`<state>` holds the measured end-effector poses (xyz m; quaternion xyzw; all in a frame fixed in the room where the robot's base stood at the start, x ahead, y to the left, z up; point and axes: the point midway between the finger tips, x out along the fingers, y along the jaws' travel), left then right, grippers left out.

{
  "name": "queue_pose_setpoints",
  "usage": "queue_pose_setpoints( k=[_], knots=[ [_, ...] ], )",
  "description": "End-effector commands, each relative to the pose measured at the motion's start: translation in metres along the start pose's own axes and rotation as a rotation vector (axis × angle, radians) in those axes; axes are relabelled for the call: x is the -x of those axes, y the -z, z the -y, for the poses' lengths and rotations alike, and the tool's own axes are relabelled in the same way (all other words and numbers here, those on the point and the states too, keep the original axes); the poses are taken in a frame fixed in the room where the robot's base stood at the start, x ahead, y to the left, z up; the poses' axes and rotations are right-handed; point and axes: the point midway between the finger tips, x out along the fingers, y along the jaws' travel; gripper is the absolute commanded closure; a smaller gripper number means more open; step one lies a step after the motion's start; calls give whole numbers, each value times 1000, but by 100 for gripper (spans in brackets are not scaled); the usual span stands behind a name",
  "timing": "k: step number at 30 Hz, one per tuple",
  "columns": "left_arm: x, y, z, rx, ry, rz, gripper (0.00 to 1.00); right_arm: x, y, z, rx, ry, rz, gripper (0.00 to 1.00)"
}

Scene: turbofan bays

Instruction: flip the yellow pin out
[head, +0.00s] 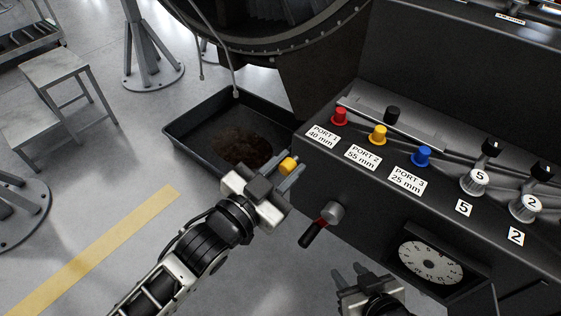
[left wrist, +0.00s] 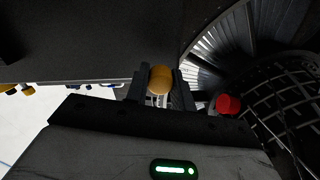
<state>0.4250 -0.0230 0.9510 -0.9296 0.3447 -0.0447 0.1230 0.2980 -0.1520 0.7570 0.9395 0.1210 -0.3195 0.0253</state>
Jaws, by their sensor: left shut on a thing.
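My left gripper (head: 283,172) is shut on a yellow pin (head: 289,164), held up beside the left end of the dark console. Only its rounded yellow end shows between the fingers. The left wrist view shows the same yellow end (left wrist: 160,78) between the two dark fingers. A second yellow pin (head: 378,135) stands upright on the console at PORT 2, between a red pin (head: 339,117) at PORT 1 and a blue pin (head: 421,157) at PORT 3. My right gripper (head: 350,268) is low in front of the console, fingers apart and empty.
A black tray (head: 185,135) with a brown stain lies on the floor behind my left gripper. A black-handled lever (head: 313,232) sticks out of the console front, near a white dial (head: 431,262). Silver knobs marked 5 (head: 474,184) and 2 (head: 526,208) stand at the right.

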Motion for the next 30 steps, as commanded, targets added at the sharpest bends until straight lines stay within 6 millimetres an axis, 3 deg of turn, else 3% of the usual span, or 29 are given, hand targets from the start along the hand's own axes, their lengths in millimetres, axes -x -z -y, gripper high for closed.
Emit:
queue_pose_setpoints(
  k=[1, 2, 4, 20, 26, 30],
  knots=[
    [1, -1, 0, -2, -1, 2, 100, 0, 0, 0, -1, 0, -1, 64],
    [1, -1, 0, -2, -1, 2, 73, 0, 0, 0, -1, 0, -1, 64],
    [1, -1, 0, -1, 0, 2, 54, 0, 1, 0, -1, -1, -2, 64],
    [7, -2, 0, 0, 2, 2, 54, -1, 1, 1, -9, 0, -5, 64],
    [41, -4, -1, 0, 1, 5, 54, -4, -1, 2, -9, 1, -5, 64],
    [76, -5, -2, 0, -1, 7, 54, -6, -3, 2, -10, 3, -7, 64]
  ],
)
